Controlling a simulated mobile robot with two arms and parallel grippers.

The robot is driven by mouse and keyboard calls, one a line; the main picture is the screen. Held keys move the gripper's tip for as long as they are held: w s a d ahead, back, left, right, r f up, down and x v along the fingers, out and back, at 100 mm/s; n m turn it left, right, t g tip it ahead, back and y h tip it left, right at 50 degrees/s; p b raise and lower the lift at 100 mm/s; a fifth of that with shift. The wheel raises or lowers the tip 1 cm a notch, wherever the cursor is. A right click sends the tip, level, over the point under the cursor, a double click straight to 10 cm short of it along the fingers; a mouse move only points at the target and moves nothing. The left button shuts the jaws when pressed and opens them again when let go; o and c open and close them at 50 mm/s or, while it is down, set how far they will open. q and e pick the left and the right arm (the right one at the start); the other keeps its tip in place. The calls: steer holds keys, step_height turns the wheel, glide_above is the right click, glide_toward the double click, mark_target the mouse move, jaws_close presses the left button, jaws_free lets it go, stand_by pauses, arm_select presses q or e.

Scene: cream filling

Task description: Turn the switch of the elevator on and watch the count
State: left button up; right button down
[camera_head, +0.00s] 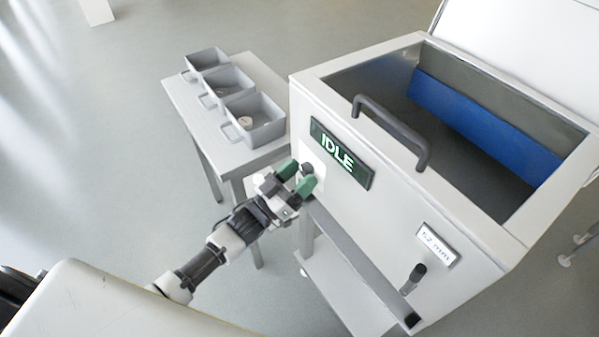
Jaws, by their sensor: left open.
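The elevator is a large white box machine (395,215) with an open top and a dark interior. A green-lit display (341,153) on its front reads "IDLE". A dark switch knob (307,168) sits on a pale plate left of the display. My left gripper (301,175) is open, its green fingertips on either side of the knob. I cannot tell whether they touch it. My right gripper is not in view.
A small side table (190,100) left of the machine holds three grey bins (255,117). A label (437,245) reading "52 mm" and a dark lever (413,279) are at the lower right front. A grey handle (395,130) spans the top edge. A ledge (350,255) juts out below the display.

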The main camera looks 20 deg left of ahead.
arm_select(q)
steer(key=shift+w, duration=0.1)
steer(key=c, duration=0.9)
